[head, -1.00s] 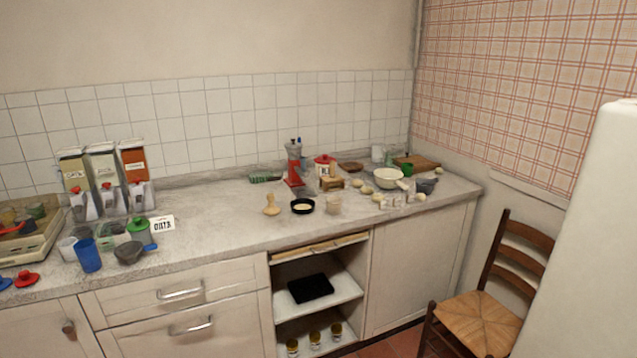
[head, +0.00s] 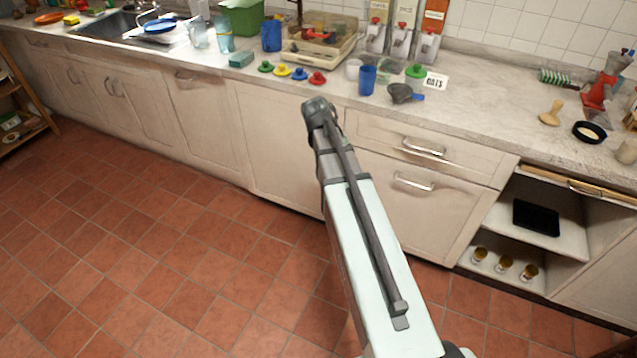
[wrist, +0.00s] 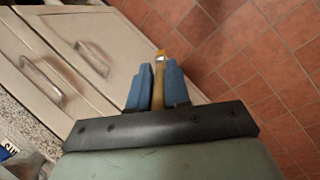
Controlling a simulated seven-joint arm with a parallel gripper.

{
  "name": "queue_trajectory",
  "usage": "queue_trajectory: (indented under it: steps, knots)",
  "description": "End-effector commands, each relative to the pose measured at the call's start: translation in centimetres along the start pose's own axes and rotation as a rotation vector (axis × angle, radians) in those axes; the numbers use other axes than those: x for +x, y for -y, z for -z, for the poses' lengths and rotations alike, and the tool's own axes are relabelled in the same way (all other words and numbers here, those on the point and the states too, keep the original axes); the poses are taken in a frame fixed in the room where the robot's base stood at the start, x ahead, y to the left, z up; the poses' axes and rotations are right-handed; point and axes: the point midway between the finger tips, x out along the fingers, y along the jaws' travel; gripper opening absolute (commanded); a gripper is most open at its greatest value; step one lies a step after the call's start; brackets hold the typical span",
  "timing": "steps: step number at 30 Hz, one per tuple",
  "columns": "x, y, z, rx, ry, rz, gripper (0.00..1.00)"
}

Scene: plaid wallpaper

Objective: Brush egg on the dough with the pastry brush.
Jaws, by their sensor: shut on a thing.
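In the wrist view, my gripper (wrist: 158,68) has two blue fingers shut on a slim wooden handle with a yellowish end, which looks like the pastry brush (wrist: 158,95). The brush stands out between the fingers, with cabinet fronts and floor beyond it. In the head view, a black round dish (head: 589,133) with pale contents sits on the counter at the right; I cannot tell whether this is egg or dough. No dough is clearly recognisable. My arm crosses the middle of the head view, and my gripper does not show there.
The counter (head: 480,110) has a bare stretch right of a blue cup (head: 367,79) and a dark scoop (head: 402,94). A pale wooden tool (head: 551,113) lies near the black dish. Drawer handles (head: 423,147) stick out below. The tiled floor (head: 150,250) is clear.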

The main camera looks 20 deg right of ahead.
Motion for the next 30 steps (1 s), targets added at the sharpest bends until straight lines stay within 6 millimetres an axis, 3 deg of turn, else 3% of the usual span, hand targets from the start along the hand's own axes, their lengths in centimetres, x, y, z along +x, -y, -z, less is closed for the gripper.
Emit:
queue_trajectory:
  steps: [1,14,30]
  knots:
    - [0.0,-1.9,0.1,0.002,-0.002,0.003,0.00]
    - [0.2,-15.1,-1.5,-0.037,-0.017,0.020,0.00]
    - [0.7,-31.4,-7.7,-0.091,-0.037,0.039,0.00]
